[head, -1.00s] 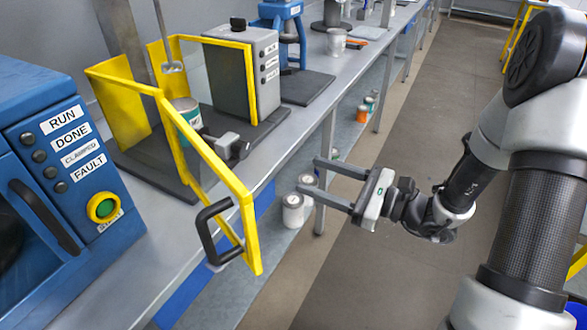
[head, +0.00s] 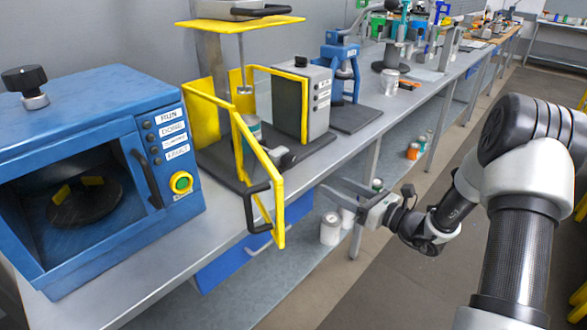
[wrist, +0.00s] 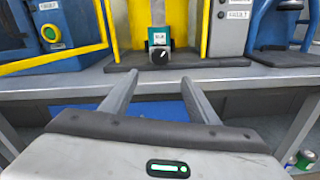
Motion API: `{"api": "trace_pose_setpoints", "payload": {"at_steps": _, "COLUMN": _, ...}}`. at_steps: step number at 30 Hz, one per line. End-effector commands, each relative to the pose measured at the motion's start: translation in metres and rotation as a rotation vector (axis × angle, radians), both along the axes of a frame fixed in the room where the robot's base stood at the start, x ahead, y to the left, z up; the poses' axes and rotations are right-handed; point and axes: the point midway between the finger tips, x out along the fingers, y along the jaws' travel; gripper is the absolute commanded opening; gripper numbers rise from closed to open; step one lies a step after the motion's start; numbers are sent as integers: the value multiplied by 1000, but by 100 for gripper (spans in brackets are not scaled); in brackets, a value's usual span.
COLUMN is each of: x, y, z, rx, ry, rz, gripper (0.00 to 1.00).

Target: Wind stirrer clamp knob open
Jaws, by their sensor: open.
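The stirrer stands on the bench inside a yellow guard frame (head: 276,215), with a can (head: 252,128) on its base. A grey clamp holds the can's front, and its dark clamp knob (wrist: 160,55) faces me, with a white pointer mark. In the head view the knob (head: 289,160) is small and its marking cannot be read. My gripper (head: 334,184) is open and empty, in front of the bench edge. In the wrist view its fingers (wrist: 155,76) point toward the knob, which lies ahead between and above the fingertips, apart from them.
The yellow guard door with its black handle (head: 258,207) swings out over the bench edge, left of my gripper. A blue machine (head: 95,150) stands at left. A grey control box (head: 305,100) is right of the can. Cans (head: 331,228) stand on the shelf below.

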Motion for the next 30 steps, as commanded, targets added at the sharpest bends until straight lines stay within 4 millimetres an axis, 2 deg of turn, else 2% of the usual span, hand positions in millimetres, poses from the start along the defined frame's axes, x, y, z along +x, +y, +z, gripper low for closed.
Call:
{"api": "trace_pose_setpoints", "payload": {"at_steps": 6, "x": 29, "y": 41, "z": 0, "rx": 0, "ry": -3, "rz": 6, "gripper": 55}}
{"api": "trace_pose_setpoints", "payload": {"at_steps": 16, "x": 71, "y": 94, "z": 0, "rx": -1, "ry": -3, "rz": 5, "gripper": 55}}
{"api": "trace_pose_setpoints", "payload": {"at_steps": 22, "x": 86, "y": 111, "z": 0, "rx": -1, "ry": -2, "rz": 2, "gripper": 55}}
{"api": "trace_pose_setpoints", "payload": {"at_steps": 30, "x": 90, "y": 116, "z": 0, "rx": 0, "ry": -1, "rz": 1, "gripper": 55}}
